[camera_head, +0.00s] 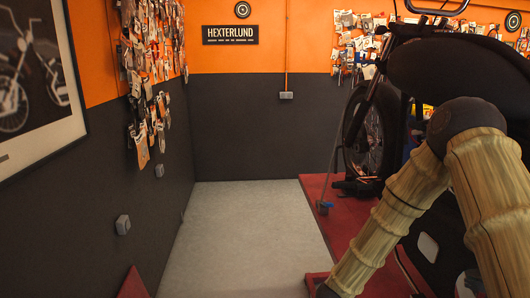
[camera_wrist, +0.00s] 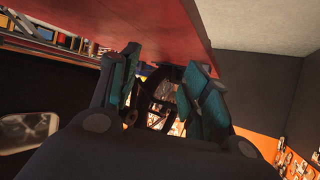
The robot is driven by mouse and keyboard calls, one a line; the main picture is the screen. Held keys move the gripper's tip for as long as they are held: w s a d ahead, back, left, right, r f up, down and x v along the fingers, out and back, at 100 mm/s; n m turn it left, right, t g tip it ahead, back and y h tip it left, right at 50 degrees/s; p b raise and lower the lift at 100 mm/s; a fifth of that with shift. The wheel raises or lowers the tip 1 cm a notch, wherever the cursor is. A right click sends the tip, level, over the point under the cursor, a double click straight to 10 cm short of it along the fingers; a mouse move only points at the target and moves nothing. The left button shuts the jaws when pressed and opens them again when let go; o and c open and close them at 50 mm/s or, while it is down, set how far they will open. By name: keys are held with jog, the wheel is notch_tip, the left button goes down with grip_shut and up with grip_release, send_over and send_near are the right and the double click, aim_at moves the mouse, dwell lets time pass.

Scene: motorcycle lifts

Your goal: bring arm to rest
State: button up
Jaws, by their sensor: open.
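My arm, with pale ribbed links, shows at the right of the head view and slopes down to the bottom edge. My gripper's end is not clearly seen in the head view. In the wrist view my gripper (camera_wrist: 158,95) has two teal-padded fingers held apart. The gap between them is empty, with a dark wheel-like shape and wall clutter seen through it. The wrist picture is strongly tilted.
A motorcycle (camera_head: 372,130) stands on a red lift (camera_head: 318,190) at the right. The grey floor (camera_head: 245,240) at the centre is clear. A framed picture (camera_head: 40,75) and hanging packets (camera_head: 150,60) are on the left wall. A HEXTERLUND sign (camera_head: 230,34) hangs on the back wall.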

jog(key=s+a+f+n+g+y+b, duration=0.1)
jog(key=s+a+f+n+g+y, duration=0.15)
jog(key=s+f, duration=0.8)
jog(key=s+a+f+n+g+y+b, duration=0.1)
jog(key=s+a+f+n+g+y, duration=0.15)
jog(key=s+f, duration=0.8)
jog(key=s+f+g+y+b, duration=0.1)
jog(key=s+f+g, duration=0.1)
jog(key=s, duration=1)
jog(key=s+f+n+g+y, duration=0.1)
jog(key=s+f+g, duration=0.2)
jog(key=s, duration=0.9)
jog(key=shift+s+f+n+b, duration=0.15)
jog(key=shift+f+n+b, duration=0.15)
jog(key=shift+f+b, duration=0.15)
jog(key=shift+d, duration=0.1)
